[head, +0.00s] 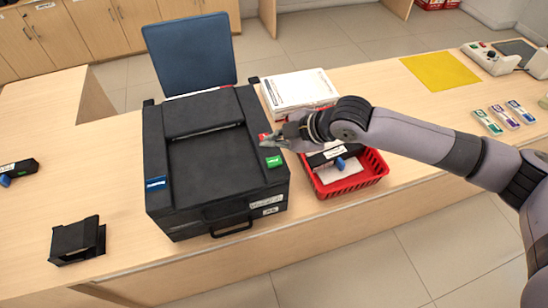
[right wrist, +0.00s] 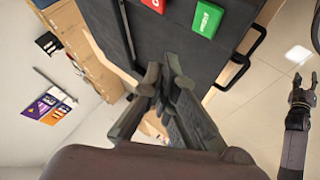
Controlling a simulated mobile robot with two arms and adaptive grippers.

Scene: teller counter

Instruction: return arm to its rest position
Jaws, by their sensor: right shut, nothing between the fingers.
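My right arm reaches in from the right in the head view. Its gripper (head: 276,138) is over the right edge of the black machine (head: 215,165), close to the red button (head: 264,137) and the green button (head: 273,161). In the right wrist view the right gripper (right wrist: 162,75) is shut and empty, its fingertips together. The red button (right wrist: 154,4) and green button (right wrist: 207,19) lie beyond the fingertips.
A red basket (head: 345,182) stands under my right forearm, holding a black stamp-like item with a blue part. White papers (head: 297,92) lie behind it. A black holder (head: 77,241) sits at the counter's front left.

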